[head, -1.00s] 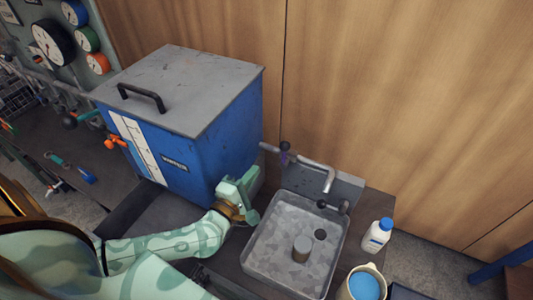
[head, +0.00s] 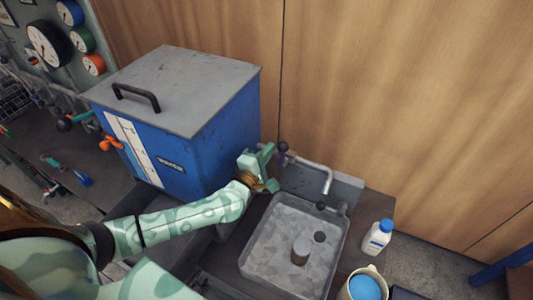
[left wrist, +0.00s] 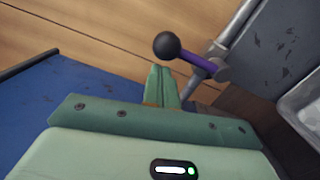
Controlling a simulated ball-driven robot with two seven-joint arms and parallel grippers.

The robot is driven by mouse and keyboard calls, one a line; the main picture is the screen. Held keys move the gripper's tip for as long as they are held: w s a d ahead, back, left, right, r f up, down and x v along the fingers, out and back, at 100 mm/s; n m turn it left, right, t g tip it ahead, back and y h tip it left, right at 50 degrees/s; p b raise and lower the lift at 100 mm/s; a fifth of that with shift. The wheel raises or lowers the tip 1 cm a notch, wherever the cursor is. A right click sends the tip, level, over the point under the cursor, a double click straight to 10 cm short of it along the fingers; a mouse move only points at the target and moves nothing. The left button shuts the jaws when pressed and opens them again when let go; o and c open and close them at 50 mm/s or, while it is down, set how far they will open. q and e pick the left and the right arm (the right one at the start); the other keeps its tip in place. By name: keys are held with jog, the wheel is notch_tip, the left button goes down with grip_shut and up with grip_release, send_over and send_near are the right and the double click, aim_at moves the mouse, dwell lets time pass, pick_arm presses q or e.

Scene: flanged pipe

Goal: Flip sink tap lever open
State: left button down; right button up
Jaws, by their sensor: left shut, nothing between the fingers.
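The sink tap (head: 318,167) stands at the back of the grey metal sink (head: 246,262), with its spout over the basin. Its purple lever (head: 284,156) with a dark ball end is at the left of the tap. In the left wrist view the lever (left wrist: 200,61) slants from its pivot at right up to the black ball (left wrist: 167,45), just beyond my fingertips. My left gripper (head: 269,152) is shut and empty, close to the left of the lever. It also shows in the left wrist view (left wrist: 160,70). Contact with the lever cannot be told. My right gripper is not in view.
A blue box (head: 225,125) with a grey lid stands directly left of my left gripper. A wooden wall (head: 400,100) rises behind the sink. A white bottle (head: 376,240) and a container with blue contents (head: 365,286) stand right of the sink. A cylinder (head: 300,252) stands in the basin.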

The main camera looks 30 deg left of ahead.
pick_arm(q)
jog(key=shift+d+r+m+p, duration=0.15)
jog(key=shift+d+m+p, duration=0.1)
jog(key=shift+m+p, duration=0.25)
